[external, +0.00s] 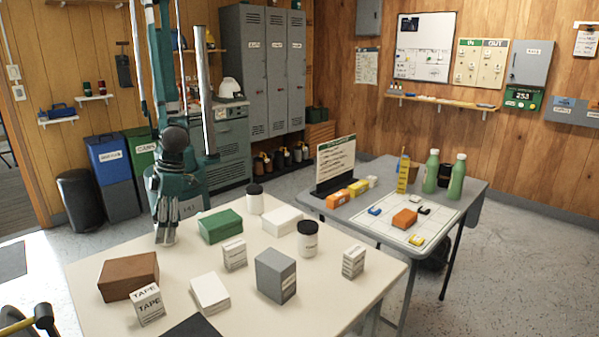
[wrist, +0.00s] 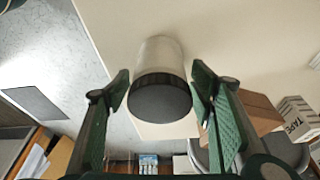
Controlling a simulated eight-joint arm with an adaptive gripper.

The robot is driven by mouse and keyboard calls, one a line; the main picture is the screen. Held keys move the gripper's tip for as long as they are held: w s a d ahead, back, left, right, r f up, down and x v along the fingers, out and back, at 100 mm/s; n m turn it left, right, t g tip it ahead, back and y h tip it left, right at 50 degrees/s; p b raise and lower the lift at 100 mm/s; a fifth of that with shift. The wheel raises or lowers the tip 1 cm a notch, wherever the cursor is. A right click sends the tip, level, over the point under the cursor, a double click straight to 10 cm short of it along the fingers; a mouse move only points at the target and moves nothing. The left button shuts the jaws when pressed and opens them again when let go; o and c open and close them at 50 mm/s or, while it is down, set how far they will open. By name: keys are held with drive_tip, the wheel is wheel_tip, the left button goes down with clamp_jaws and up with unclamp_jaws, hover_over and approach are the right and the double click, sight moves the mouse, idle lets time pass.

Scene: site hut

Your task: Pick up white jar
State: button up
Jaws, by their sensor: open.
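In the wrist view a white jar (wrist: 160,85) with a black lid stands between the two fingers of my gripper (wrist: 160,92). The lid faces the camera and I see a gap beside the fingers, which are open. In the external view my gripper (external: 165,238) is low at the back left edge of the cream table, and the jar there is mostly hidden by it. Two other white jars with black lids stand on the table, one at the back (external: 254,200) and one further right (external: 308,239).
A brown box (external: 128,276) and a tape box (external: 147,305) are close to my gripper. A green box (external: 220,226), white boxes and a grey box (external: 275,276) stand on the cream table (external: 240,310). A grey table (external: 465,190) with bottles is beyond.

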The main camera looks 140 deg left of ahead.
drive_tip(key=shift+x, duration=0.85)
drive_tip(key=shift+c, duration=0.2)
drive_tip(key=c, duration=1.1)
